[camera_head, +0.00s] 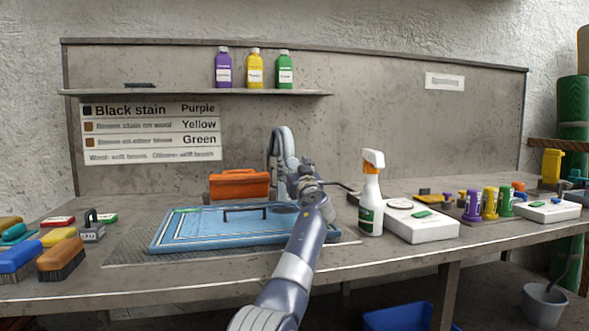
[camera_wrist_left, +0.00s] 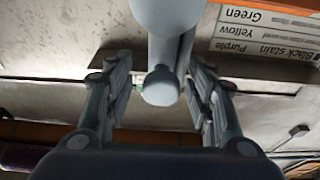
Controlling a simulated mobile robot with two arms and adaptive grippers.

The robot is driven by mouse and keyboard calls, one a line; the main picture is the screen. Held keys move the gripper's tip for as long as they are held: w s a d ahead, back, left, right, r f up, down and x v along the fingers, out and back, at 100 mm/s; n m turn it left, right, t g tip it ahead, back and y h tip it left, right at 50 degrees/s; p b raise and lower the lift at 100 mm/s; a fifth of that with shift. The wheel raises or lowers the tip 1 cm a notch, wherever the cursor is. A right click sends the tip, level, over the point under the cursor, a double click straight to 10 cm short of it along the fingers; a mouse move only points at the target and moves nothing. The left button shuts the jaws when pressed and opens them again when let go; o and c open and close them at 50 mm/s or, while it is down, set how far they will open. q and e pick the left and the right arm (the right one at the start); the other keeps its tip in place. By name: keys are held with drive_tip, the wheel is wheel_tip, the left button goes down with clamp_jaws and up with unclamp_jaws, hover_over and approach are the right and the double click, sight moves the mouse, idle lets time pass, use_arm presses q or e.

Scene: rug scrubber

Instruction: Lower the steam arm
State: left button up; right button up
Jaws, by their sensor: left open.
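The steam arm (camera_head: 284,142) is a grey-blue curved pipe rising behind the blue panel on the bench. My left gripper (camera_head: 306,183) is raised in front of it, at the panel's right side. In the left wrist view the steam arm (camera_wrist_left: 165,22) comes down from the top, and its rounded end (camera_wrist_left: 160,86) lies between the two spread fingers of my left gripper (camera_wrist_left: 158,72). The fingers look open, with gaps on both sides; I cannot tell whether they touch it. The lower part of the pipe is hidden by my gripper in the head view.
The blue panel (camera_head: 190,231) with a dark handle lies flat, with an orange box (camera_head: 239,184) behind. A spray bottle (camera_head: 371,195) and a white device (camera_head: 420,222) stand to the right. Brushes (camera_head: 60,258) crowd the left end. A shelf (camera_head: 180,93) holds three bottles above.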

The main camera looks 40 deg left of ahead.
use_arm(q)
drive_tip(key=shift+s, duration=0.1)
drive_tip(key=shift+s+d+f, duration=0.2)
drive_tip(key=shift+s+d, duration=0.15)
drive_tip(key=shift+d, duration=0.2)
drive_tip(key=s+d, duration=0.8)
drive_tip(key=d, duration=0.2)
drive_tip(key=shift+s+d+f, duration=0.15)
drive_tip(key=shift+s+f, duration=0.1)
drive_tip(key=shift+s, duration=0.1)
